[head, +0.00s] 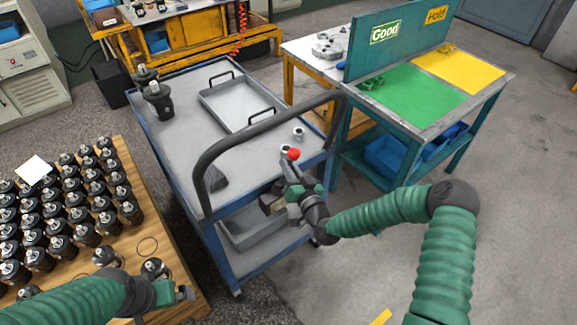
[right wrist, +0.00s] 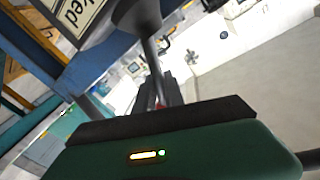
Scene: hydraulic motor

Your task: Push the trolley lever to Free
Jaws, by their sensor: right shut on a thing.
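The blue-framed trolley (head: 160,160) with a grey top stands in the middle of the head view. Its lever has a red knob (head: 293,154) at the near right corner, by the dark push handle (head: 262,122). My right gripper (head: 294,185) is at the lever, just below the knob, and is shut on it. The right wrist view shows the grey lever rod (right wrist: 152,55) running down to the gripper, with a bit of red near the jaws. My left gripper (head: 186,292) is low at the left, away from the trolley; its jaws are too small to read.
A sign ending in "ked" (right wrist: 78,14) shows in the right wrist view. A wooden table (head: 150,230) with many black motors stands left. A teal table (head: 478,92) with green and yellow mats stands right. The trolley holds motors (head: 158,100) and a grey tray (head: 215,95).

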